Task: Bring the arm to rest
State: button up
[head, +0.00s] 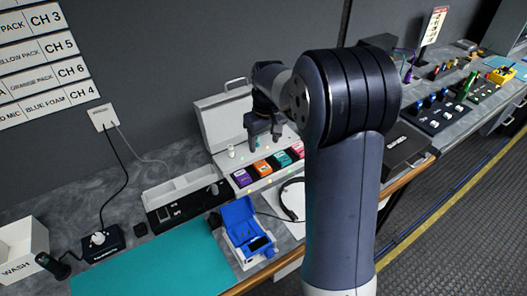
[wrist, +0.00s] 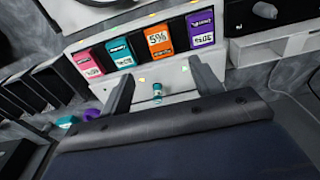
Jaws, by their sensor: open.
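My arm reaches forward over the counter, its large dark joint filling the middle of the head view. My gripper (head: 264,140) hangs in front of the open lid of a white case (head: 222,118), above the row of coloured packs. In the wrist view, my gripper (wrist: 163,82) shows two dark fingers spread apart with nothing clasped between them. A small teal-and-white item (wrist: 157,91) shows in the gap between the fingers. I cannot tell its distance from them.
Purple (head: 242,178), orange (head: 262,167), teal (head: 282,158) and pink packs sit in the case. A blue box (head: 245,227), a teal mat (head: 155,268) and a white WASH bin (head: 20,247) are nearer. Crowded trays (head: 440,110) line the right counter. The floor (head: 460,225) is clear.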

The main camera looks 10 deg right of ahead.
aim_at(262, 166)
jog(key=shift+r, duration=0.6)
jog(key=f, duration=0.3)
jog(key=f+p, duration=0.1)
jog(key=f, duration=0.2)
jog(key=w+f+p, duration=0.1)
jog(key=f, duration=0.3)
jog(key=shift+a, duration=0.15)
jog(key=shift+r, duration=0.15)
